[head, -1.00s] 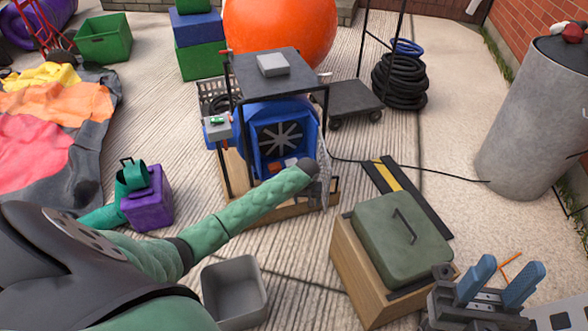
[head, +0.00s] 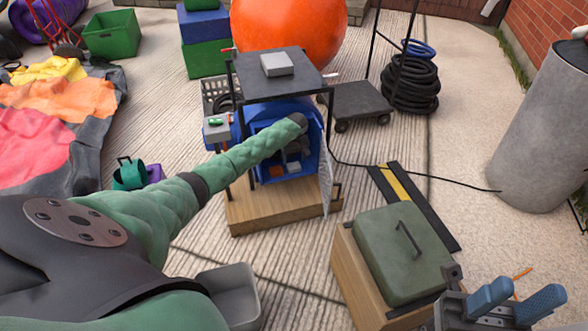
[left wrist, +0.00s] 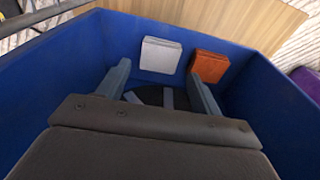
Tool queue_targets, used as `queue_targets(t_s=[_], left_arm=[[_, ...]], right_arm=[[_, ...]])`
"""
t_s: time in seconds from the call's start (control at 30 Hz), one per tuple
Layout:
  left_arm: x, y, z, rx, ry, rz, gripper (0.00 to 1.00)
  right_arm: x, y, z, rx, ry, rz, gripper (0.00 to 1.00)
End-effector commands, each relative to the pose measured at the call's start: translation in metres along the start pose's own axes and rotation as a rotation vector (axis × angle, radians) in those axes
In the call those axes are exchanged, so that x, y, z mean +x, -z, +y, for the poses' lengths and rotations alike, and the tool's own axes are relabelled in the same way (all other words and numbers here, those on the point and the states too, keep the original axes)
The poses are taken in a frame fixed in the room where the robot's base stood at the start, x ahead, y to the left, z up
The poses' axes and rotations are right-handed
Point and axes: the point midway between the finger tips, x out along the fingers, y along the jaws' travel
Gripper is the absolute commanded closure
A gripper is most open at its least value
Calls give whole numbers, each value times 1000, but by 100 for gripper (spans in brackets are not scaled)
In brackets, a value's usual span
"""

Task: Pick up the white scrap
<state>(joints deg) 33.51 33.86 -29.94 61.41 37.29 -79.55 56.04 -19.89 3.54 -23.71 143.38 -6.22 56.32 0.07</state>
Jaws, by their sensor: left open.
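The white scrap (left wrist: 160,55) is a pale square block against the inner wall of a blue housing (left wrist: 70,75) in the left wrist view. An orange-red scrap (left wrist: 210,66) is just right of it. My left gripper (left wrist: 160,76) is open and empty inside the housing, its fingers pointing toward the white scrap, which shows beyond and between the tips. Contact cannot be told. In the head view, the left arm reaches into the open front of the blue housing (head: 258,150) and partly hides the inside. My right gripper (head: 516,304) is open and empty at lower right.
The housing stands on a wooden base (head: 262,218) under a black frame (head: 280,80), with an open mesh door (head: 326,175) at its right. A grey bin (head: 236,292) and a green case on a wooden box (head: 405,255) stand in front. A black cable crosses the right ground.

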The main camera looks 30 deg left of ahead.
Motion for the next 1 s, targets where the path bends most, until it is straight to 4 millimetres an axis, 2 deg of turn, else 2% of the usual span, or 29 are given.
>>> queue_targets(t_s=[0.33,0.6,0.63,0.8,1.0], left_arm=[[43,1,1,1,-1,0,35],[47,1,1,1,-1,1,35],[47,1,1,1,-1,1,36],[47,1,1,1,-1,1,68],[47,1,1,1,-1,1,68]], right_arm=[[-11,-3,-4,39,-18,12,61],[-7,-4,-4,46,-19,20,61],[-7,-4,-4,46,-19,20,61],[-8,-4,-4,45,-19,19,61],[-9,-3,-4,45,-20,15,61]])
